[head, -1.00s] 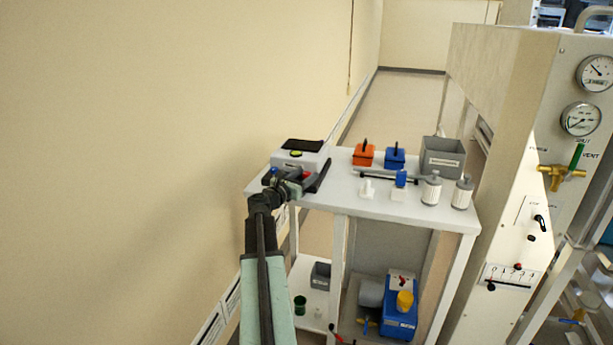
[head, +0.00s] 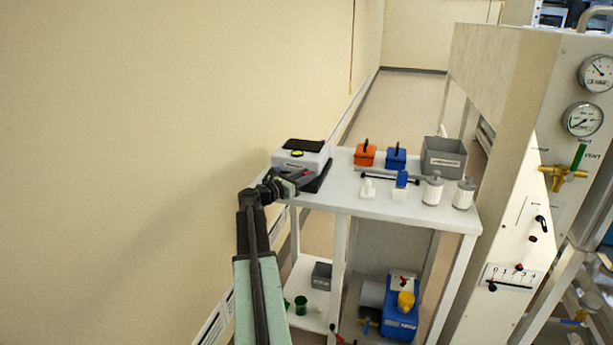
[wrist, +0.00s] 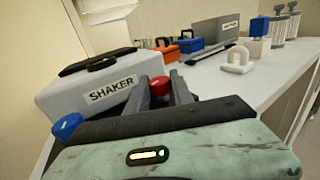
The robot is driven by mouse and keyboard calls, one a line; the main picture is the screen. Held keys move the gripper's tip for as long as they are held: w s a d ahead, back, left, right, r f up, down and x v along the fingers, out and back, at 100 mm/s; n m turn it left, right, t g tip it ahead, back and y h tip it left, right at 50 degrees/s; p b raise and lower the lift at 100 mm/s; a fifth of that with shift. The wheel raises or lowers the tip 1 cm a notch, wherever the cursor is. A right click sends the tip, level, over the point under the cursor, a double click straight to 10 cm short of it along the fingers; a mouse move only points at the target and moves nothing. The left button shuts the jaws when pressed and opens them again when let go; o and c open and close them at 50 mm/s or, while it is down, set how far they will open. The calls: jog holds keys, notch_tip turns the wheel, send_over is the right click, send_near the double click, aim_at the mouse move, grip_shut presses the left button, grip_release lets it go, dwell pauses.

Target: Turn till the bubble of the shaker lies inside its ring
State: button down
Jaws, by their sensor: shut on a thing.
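The shaker (head: 315,160) is a white box with a black top pad at the left end of the white bench. It also shows in the wrist view with its SHAKER label (wrist: 111,90). A small yellow-green bubble level (head: 297,154) sits on it; the bubble's place in its ring is too small to tell. A blue knob (wrist: 67,126) shows at the shaker's near left corner, apart from the fingers. My gripper (head: 291,182) is at the shaker's near side, shut on a red knob (wrist: 160,86) that shows between its two grey fingers.
Orange (head: 365,155) and blue (head: 396,157) boxes, a grey bin (head: 443,158), a dark bar, small white fittings and two ribbed white canisters stand right of the shaker on the bench (head: 345,190). The wall is close on the left. A blue pump (head: 401,316) stands below.

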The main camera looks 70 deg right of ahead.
jog(key=m+g+y, duration=0.2)
jog(key=g, duration=0.1)
jog(key=shift+w+d+m, duration=0.15)
jog(key=shift+w+m, duration=0.15)
jog(key=shift+m+g+y, duration=0.6)
jog(key=shift+g+y, duration=0.1)
jog(key=shift+g, duration=0.3)
jog(key=c, duration=1.1)
grip_release()
